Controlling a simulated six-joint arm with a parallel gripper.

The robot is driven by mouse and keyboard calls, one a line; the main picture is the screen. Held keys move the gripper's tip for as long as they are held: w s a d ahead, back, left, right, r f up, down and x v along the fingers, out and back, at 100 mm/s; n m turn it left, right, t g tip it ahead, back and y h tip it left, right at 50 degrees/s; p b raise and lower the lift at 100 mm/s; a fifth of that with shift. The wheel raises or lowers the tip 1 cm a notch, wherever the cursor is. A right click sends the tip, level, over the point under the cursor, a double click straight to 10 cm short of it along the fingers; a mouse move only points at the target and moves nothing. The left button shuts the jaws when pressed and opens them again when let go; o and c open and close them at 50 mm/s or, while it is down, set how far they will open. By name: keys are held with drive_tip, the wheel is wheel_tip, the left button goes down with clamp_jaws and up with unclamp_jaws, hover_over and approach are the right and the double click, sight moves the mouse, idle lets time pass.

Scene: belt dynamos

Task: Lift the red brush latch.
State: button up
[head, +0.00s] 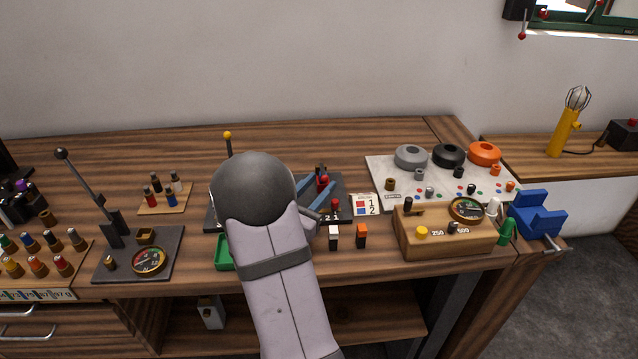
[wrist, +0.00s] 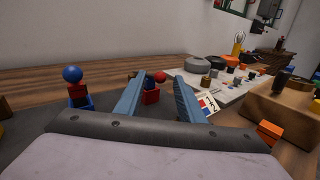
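The red brush latch shows in the wrist view as a red block (wrist: 151,98) with a red ball (wrist: 160,77) above it and a dark blue piece close by. A blue ball (wrist: 73,74) stands over a red piece and a blue block further left. My gripper (wrist: 157,84) is open, with one blue finger to each side of the red block in the picture. I cannot tell whether the fingers touch it. In the head view, small red parts (head: 323,181) show near the fingertips on a dark base plate (head: 345,188). My arm hides much of that plate.
A wooden box with a dial (head: 450,238) and a pale panel with coils (head: 400,168) stand to the right. A numbered card (head: 365,204) lies beside the plate. A white-topped block (head: 334,237) and an orange-topped block (head: 361,235) stand in front. The bench behind is clear.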

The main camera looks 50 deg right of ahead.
drive_tip(key=shift+d, duration=0.35)
clamp_jaws()
drive_tip(key=shift+r, duration=0.15)
